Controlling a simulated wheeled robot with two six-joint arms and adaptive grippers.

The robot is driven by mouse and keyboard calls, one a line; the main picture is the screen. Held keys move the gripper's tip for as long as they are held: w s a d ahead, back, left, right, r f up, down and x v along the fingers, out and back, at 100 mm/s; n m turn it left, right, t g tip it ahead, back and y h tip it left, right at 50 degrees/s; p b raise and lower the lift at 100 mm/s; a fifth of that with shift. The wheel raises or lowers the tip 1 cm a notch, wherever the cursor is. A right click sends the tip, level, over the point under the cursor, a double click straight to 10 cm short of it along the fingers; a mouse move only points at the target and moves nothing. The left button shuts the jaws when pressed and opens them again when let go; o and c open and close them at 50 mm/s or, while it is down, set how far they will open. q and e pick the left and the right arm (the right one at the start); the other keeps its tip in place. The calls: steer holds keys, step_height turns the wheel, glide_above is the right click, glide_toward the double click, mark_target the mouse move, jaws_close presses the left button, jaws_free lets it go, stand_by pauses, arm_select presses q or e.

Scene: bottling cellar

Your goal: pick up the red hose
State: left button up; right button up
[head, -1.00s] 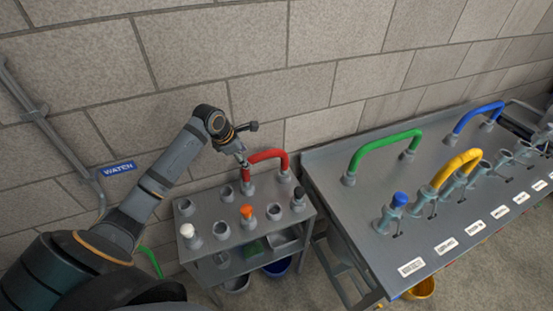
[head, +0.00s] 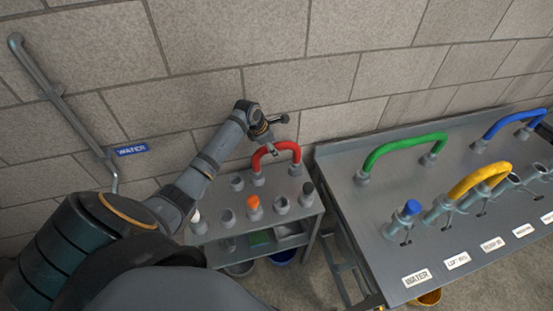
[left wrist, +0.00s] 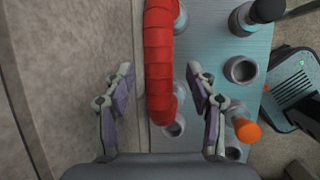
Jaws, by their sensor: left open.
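The red hose (head: 289,146) is a short arch with both ends in grey fittings on a small metal cart (head: 222,259). My left gripper (head: 272,152) is above the cart, at the top of the arch. In the left wrist view the red hose (left wrist: 159,60) runs between the two spread fingers of the left gripper (left wrist: 160,75), with a visible gap on each side. The gripper is open and not closed on the hose. How deep the hose sits between the fingers is hard to tell. My right gripper is in no view.
The cart also holds an orange-capped fitting (head: 253,204), a dark-capped one (head: 308,190) and empty sockets. The block wall (head: 330,60) is close behind. A metal bench (head: 370,225) on the right carries green (head: 400,144), yellow (head: 478,178) and blue (head: 508,121) hoses.

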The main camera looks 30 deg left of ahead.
arm_select(q)
steer(key=x, duration=0.3)
steer(key=shift+w, duration=0.15)
steer(key=shift+r, duration=0.15)
steer(key=c, duration=1.2)
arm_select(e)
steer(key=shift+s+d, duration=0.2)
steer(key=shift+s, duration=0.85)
arm_select(q)
steer(key=shift+r, duration=0.15)
